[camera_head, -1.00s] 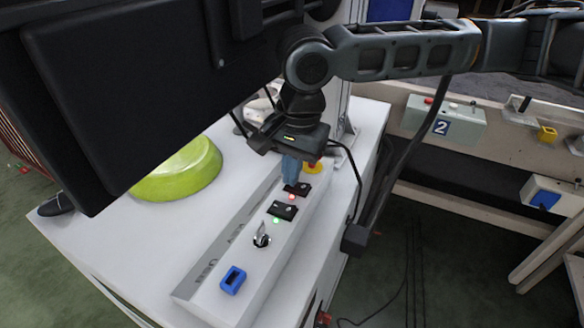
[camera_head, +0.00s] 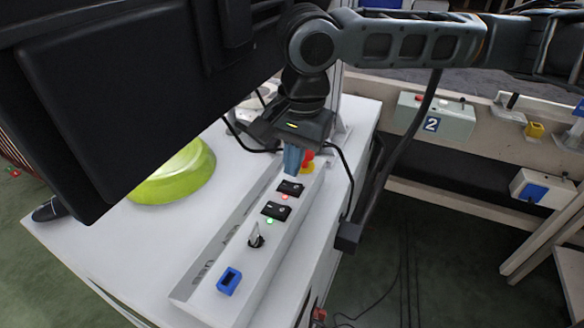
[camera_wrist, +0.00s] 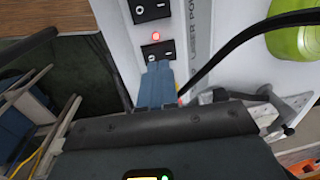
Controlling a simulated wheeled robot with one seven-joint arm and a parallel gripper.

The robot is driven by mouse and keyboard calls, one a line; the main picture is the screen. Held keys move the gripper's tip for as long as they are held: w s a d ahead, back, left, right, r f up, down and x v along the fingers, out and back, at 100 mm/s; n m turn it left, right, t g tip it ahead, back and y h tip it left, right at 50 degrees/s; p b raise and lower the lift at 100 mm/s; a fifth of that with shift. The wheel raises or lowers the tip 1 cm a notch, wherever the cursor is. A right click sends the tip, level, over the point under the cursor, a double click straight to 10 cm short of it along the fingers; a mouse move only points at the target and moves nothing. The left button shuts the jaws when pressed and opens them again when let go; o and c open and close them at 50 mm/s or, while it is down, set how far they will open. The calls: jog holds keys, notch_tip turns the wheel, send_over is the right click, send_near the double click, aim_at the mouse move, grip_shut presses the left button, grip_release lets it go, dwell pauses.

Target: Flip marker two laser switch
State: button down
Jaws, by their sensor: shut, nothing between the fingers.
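A long white control box (camera_head: 255,262) carries two black rocker switches. The far switch (camera_head: 291,188) has a red light (camera_head: 285,197) by it; the near switch (camera_head: 275,210) has a green light (camera_head: 269,220). My gripper (camera_head: 291,172) is shut and empty, its blue fingers pointing down just beyond the far switch. In the wrist view, the fingertips (camera_wrist: 160,66) overlap the lower edge of the switch (camera_wrist: 158,50) below the red light (camera_wrist: 155,36). I cannot tell whether they touch it. No marker number is readable on the switches.
A key switch (camera_head: 256,236) and a blue-rimmed socket (camera_head: 229,281) sit nearer on the box. A red stop button (camera_head: 307,158) is close behind my fingers. A green bowl (camera_head: 180,175) stands left on the white table. A box labelled 2 (camera_head: 435,118) is at right.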

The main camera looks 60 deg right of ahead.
aim_at(296, 187)
jog(key=r, duration=0.5)
jog(key=shift+s+d, duration=0.1)
jog(key=shift+s, duration=0.15)
dwell(0.3)
